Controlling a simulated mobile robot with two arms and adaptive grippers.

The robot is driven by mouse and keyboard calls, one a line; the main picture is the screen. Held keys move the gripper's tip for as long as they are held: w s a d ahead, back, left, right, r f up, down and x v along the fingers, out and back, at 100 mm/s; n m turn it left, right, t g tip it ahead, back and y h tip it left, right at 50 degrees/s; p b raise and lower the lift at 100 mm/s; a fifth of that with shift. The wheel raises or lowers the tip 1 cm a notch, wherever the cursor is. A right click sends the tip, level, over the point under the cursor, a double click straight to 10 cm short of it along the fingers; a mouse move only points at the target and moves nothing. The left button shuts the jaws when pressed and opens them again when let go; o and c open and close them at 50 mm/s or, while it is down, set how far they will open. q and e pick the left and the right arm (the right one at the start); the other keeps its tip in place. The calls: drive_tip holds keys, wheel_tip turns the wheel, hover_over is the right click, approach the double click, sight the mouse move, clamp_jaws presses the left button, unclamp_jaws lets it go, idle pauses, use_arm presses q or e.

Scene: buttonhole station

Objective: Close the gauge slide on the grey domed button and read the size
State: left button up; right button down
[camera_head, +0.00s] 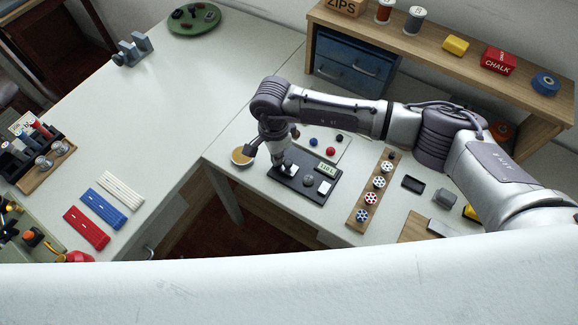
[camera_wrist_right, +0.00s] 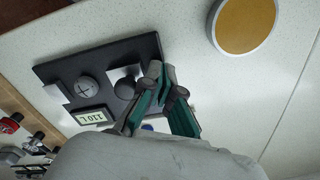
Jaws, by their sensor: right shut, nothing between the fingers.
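The gauge is a dark flat plate (camera_head: 287,187) on the table in the middle of the head view; the plate also shows in the wrist view (camera_wrist_right: 60,71). The grey domed button (camera_head: 308,181), with a cross mark in the wrist view (camera_wrist_right: 86,87), sits between a pale fixed jaw (camera_head: 325,187) and the bright slide (camera_wrist_right: 119,74). A dark round knob (camera_wrist_right: 125,89) is by the slide. My right gripper (camera_wrist_right: 162,75) is shut and empty beside the slide; contact is unclear. My left gripper is out of view.
A round tan-topped dish (camera_head: 242,155) stands just left of the gauge. A pad with coloured buttons (camera_head: 315,151) is behind. Open floor lies beyond the table's front edge.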

sight(292, 165)
drive_tip(key=shift+f+b, duration=0.4)
drive_tip(key=shift+f, duration=0.05)
drive_tip(key=shift+s+d+r, duration=0.1)
drive_tip(key=shift+s+d, duration=0.05)
drive_tip(key=shift+d, duration=0.1)
drive_tip(key=shift+s+d+p, duration=0.45)
drive_tip(key=shift+s+d, duration=0.15)
drive_tip(key=shift+d, duration=0.2)
drive_tip(key=shift+s+d+p, duration=0.4)
drive_tip(key=shift+s+d, duration=0.15)
drive_tip(key=shift+d, duration=0.2)
idle(0.6)
drive_tip(key=shift+w+a+b, duration=0.2)
drive_tip(key=shift+a+b, duration=0.05)
drive_tip(key=shift+b, duration=0.25)
idle(0.3)
idle(0.4)
drive_tip(key=shift+r+p, duration=1.65)
drive_tip(key=shift+r, duration=1.85)
drive_tip(key=shift+s+f, duration=0.1)
